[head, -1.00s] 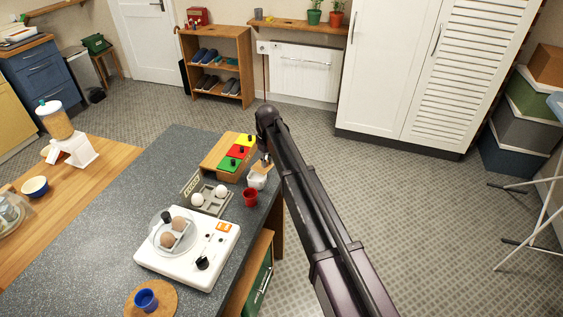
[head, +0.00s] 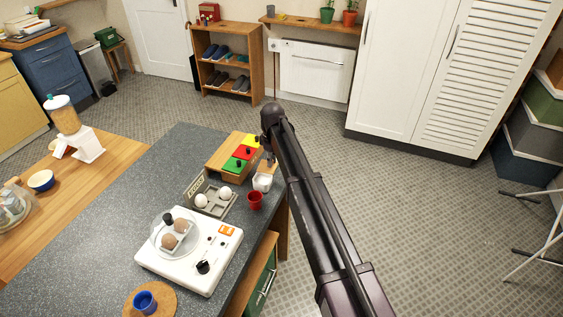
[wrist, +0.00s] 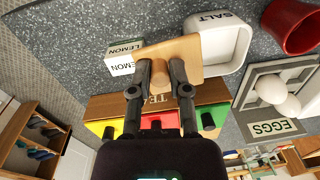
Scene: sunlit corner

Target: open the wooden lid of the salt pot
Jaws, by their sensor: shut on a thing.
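The white salt pot (wrist: 222,48), marked SALT, stands on the grey worktop near its right edge; it also shows in the head view (head: 262,183). Its mouth is uncovered and I see its white inside. In the head view my arm hides much of the gripper, and the lid is hard to make out.
A lemon box (wrist: 122,58) is close beside the lid. A box with yellow, red and green panels (head: 238,152) lies behind the pot. A red cup (head: 255,200) and an egg tray (head: 208,203) stand close by. A white egg cooker (head: 190,252) is nearer.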

